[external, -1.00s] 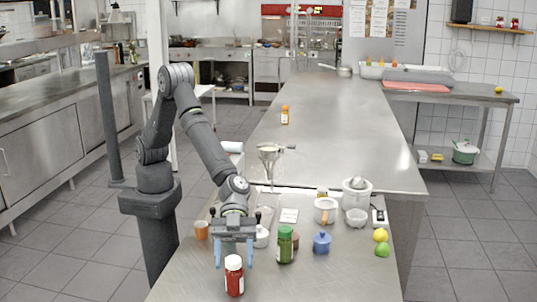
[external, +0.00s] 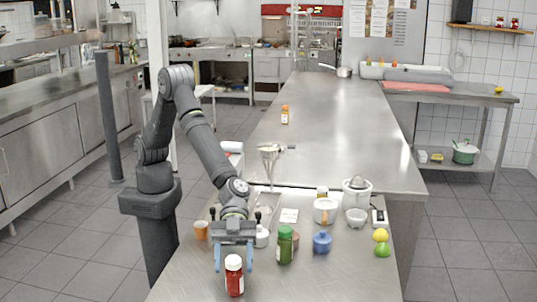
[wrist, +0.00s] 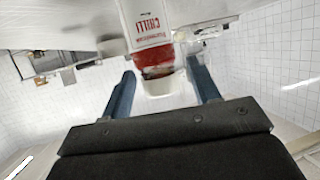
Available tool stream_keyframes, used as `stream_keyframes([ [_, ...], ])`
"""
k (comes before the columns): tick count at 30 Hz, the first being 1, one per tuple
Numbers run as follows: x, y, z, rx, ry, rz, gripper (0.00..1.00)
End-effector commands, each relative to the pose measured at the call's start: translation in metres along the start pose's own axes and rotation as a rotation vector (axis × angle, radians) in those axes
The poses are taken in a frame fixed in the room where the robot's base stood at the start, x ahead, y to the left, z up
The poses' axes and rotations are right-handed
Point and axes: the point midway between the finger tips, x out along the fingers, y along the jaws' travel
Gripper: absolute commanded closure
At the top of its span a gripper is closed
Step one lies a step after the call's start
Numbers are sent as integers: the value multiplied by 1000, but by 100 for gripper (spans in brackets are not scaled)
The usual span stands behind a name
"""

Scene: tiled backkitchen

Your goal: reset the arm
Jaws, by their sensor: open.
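My gripper (external: 234,262) is open, with its two blue fingers pointing down over the near part of the steel counter. A red jar with a white lid (external: 234,276) stands upright on the counter, at the fingers in the external view. In the wrist view the jar (wrist: 152,50) appears upside down, with a label reading "CHILLI", its white lid reaching between the open finger tips (wrist: 163,85). I cannot tell whether a finger touches it.
A green-lidded jar (external: 285,245) and a blue pot (external: 322,242) stand right of my gripper. An orange cup (external: 201,230) is to the left. The far counter (external: 330,130) is mostly clear.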

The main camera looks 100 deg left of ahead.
Motion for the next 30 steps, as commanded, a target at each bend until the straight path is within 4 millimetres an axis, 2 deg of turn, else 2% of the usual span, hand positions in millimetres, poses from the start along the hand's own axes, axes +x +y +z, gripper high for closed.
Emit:
stream_keyframes([
  [4, 28, 0, 2, 1, -1, 1, 44],
  [10, 9, 0, -38, 5, 4, -1, 44],
  [30, -24, 116, -99, 3, 2, 2, 44],
])
